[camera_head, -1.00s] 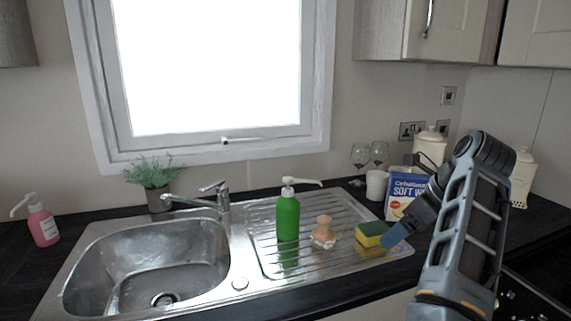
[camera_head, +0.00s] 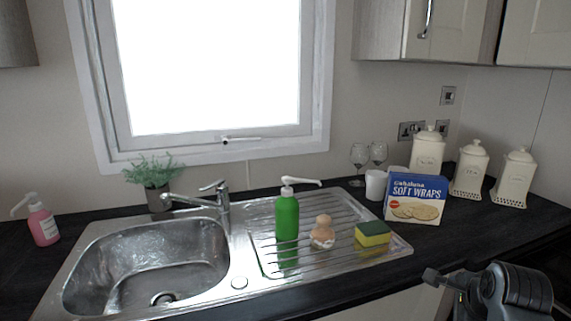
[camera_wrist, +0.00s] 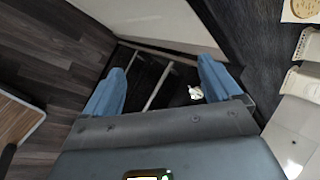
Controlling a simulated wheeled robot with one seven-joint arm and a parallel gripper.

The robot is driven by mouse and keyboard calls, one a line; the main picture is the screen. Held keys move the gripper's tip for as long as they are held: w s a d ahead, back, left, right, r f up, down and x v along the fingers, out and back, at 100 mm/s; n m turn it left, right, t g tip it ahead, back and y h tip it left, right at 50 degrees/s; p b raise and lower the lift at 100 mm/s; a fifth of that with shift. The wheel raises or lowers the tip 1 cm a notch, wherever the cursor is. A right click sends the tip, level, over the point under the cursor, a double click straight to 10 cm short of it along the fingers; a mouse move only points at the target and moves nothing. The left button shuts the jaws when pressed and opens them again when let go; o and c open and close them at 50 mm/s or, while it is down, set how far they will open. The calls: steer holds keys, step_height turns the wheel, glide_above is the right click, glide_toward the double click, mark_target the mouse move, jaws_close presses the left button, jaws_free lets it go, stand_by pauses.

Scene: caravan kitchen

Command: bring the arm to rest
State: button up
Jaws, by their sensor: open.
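In the wrist view my gripper (camera_wrist: 160,92) is open, its two blue fingers apart with nothing between them. A dark opening with pale bars shows beyond the fingers. In the head view my dark arm (camera_head: 510,290) is low at the bottom right, in front of the counter's front edge. The fingers are not visible in the head view.
A green pump bottle (camera_head: 287,218), a wooden-handled brush (camera_head: 323,230) and a yellow-green sponge (camera_head: 373,233) are on the drainer beside the sink (camera_head: 150,262). A blue soft wraps box (camera_head: 415,198) and white canisters (camera_head: 470,168) stand behind. The right counter (camera_head: 475,228) has bare room.

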steer(key=s+f+n+t+h, duration=0.15)
steer(key=s+f+n, duration=0.35)
steer(key=s, duration=0.6)
steer(key=s+f+n+t, duration=0.25)
steer(key=s+n, duration=0.55)
steer(key=s, duration=0.4)
steer(key=s+a+r+n+t+y, duration=0.1)
steer(key=s+a+r+n, duration=0.3)
steer(key=s, duration=0.7)
steer(key=s+a+r+n+t+y, duration=0.2)
steer(key=s+a+r+n, duration=0.3)
steer(key=s+a+r, duration=0.4)
steer(key=shift+s+r+t, duration=0.25)
steer(key=shift+s+t, duration=0.25)
steer(key=shift+s, duration=0.55)
